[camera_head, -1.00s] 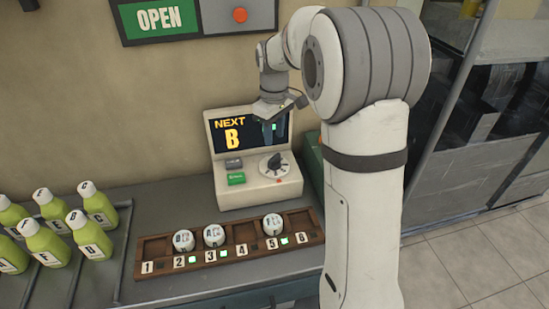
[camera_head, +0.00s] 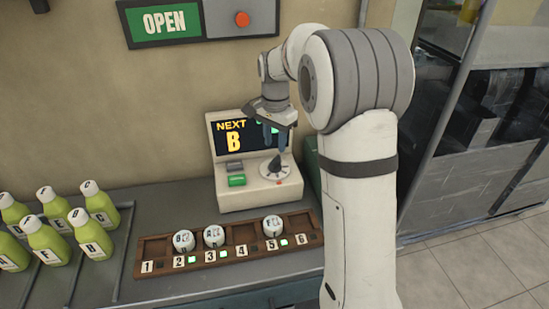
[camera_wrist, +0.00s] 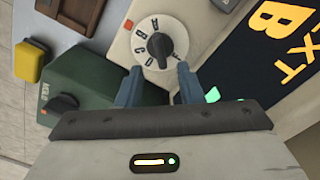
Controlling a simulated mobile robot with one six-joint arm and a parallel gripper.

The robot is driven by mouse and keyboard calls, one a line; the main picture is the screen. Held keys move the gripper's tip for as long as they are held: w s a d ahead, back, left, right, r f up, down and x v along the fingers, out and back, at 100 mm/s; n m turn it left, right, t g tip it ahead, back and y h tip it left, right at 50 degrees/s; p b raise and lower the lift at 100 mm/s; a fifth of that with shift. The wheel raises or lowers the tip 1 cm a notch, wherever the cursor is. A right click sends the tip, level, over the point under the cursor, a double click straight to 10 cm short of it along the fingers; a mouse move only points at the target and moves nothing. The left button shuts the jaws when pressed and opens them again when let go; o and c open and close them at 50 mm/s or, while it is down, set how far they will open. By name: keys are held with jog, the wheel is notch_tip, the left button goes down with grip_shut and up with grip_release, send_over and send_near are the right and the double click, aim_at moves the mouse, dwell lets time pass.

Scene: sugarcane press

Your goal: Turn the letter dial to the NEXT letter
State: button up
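The machine's screen (camera_head: 232,138) reads "NEXT B". The letter dial (camera_head: 274,174), a pale disc with a dark knob, is on the sloped panel below the screen. In the wrist view the dial (camera_wrist: 158,42) shows letters including A, B, C and D round its left side; I cannot tell for sure which letter the knob points at. My gripper (camera_head: 275,136) hangs above the dial, pointing down. In the wrist view my gripper (camera_wrist: 159,72) is open, its two blue fingers apart with nothing between them, and the knob lies just beyond the fingertips.
A grey button (camera_head: 234,165) and a green button (camera_head: 236,180) sit left of the dial. A wooden rack (camera_head: 150,248) with numbered slots holds three white lettered pieces in front. Lettered green bottles (camera_head: 48,242) stand at left. A green box (camera_wrist: 85,85) with a dark knob is beside the machine.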

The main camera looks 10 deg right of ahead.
aim_at(275, 159)
notch_tip(275, 159, down, 6)
jog(key=shift+f, duration=0.1)
jog(key=shift+c, duration=0.3)
grip_shut()
